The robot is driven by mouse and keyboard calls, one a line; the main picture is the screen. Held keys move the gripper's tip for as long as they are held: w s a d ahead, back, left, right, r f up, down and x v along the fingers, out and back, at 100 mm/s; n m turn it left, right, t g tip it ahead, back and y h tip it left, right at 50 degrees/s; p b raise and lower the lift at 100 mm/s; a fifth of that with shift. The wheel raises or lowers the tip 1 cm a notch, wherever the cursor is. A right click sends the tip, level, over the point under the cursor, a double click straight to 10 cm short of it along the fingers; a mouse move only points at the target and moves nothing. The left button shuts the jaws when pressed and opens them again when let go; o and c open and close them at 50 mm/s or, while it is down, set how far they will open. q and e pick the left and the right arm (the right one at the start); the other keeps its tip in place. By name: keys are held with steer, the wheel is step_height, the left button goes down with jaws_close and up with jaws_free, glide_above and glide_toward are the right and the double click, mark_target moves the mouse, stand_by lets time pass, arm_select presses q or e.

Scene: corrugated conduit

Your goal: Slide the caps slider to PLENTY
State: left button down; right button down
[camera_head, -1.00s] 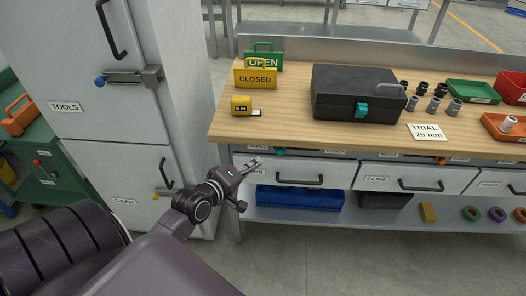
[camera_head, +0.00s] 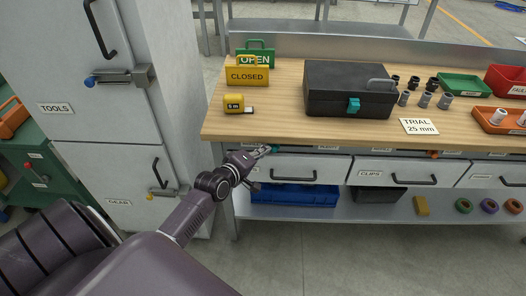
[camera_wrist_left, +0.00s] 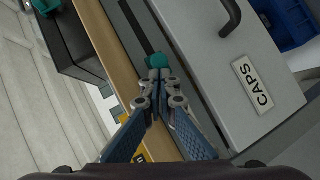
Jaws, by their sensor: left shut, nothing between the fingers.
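The caps slider's teal knob (camera_wrist_left: 158,61) sits on the front strip under the bench top, above the drawer labelled CAPS (camera_wrist_left: 252,84). A dark slot (camera_wrist_left: 136,26) runs away from the knob in the left wrist view. In the head view the knob (camera_head: 274,148) shows small at the bench's left end. My left gripper (camera_head: 265,150) is shut and empty, its fingertips right beside the knob on its left. In the left wrist view the fingertips (camera_wrist_left: 159,78) lie just below the knob; I cannot tell whether they touch it. No PLENTY lettering is readable.
The wooden bench top (camera_head: 290,131) overhangs the strip closely. The CAPS drawer handle (camera_head: 293,178) sticks out below. An orange knob (camera_head: 433,153) is farther right above the CLIPS drawer. A tall grey cabinet (camera_head: 125,187) stands left of the bench.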

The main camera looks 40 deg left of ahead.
arm_select(q)
steer(key=w+d+p, duration=0.3)
steer(key=w+d, duration=0.3)
steer(key=d, duration=0.4)
steer(key=shift+p, duration=0.4)
